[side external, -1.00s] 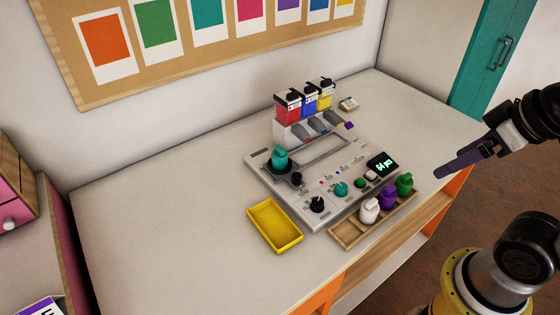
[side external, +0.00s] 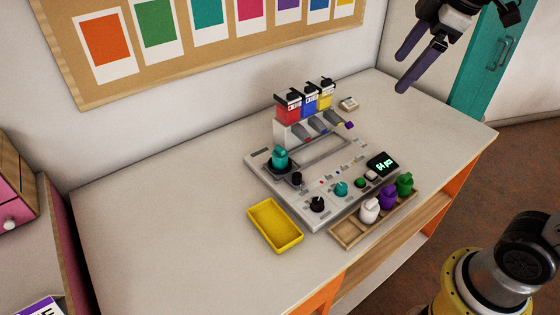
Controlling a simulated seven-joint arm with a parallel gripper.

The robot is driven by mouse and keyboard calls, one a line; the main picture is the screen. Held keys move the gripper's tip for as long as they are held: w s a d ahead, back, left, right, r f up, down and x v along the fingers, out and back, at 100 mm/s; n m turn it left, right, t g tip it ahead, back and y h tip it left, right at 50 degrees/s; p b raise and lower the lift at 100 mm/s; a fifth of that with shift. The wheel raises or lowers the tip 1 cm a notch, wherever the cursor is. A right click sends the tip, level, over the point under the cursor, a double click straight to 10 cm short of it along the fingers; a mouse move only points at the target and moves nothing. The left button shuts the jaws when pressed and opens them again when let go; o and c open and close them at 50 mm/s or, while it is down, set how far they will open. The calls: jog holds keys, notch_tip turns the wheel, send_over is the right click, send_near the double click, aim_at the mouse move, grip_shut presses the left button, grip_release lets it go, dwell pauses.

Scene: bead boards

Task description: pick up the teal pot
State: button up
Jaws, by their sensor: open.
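The teal pot (side external: 280,157) stands upright at the left end of the grey machine board (side external: 327,221), in or on a dark round seat. My gripper (side external: 405,72) is high at the upper right, above the far right part of the table. Its two dark purple fingers are apart with nothing between them. It is well away from the teal pot, up and to the right of it.
A yellow tray (side external: 267,234) lies left of the board. A wooden rack (side external: 345,238) in front holds a white pot (side external: 370,210), a purple pot (side external: 388,197) and a green pot (side external: 404,184). Red, blue and yellow dispensers (side external: 308,103) stand behind. The table's left side is clear.

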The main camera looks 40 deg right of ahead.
jog(key=w+a+f+n+g, duration=0.1)
jog(key=w+a+f+n, duration=0.15)
jog(key=w, duration=0.85)
jog(key=n+g, duration=0.3)
send_over(281, 148)
notch_tip(281, 148, down, 14)
jog(key=shift+m+g, duration=0.25)
jog(key=shift+g, duration=0.05)
notch_tip(281, 148, down, 10)
jog(key=shift+f, duration=3.1)
jog(key=shift+w, duration=0.1)
grip_shut()
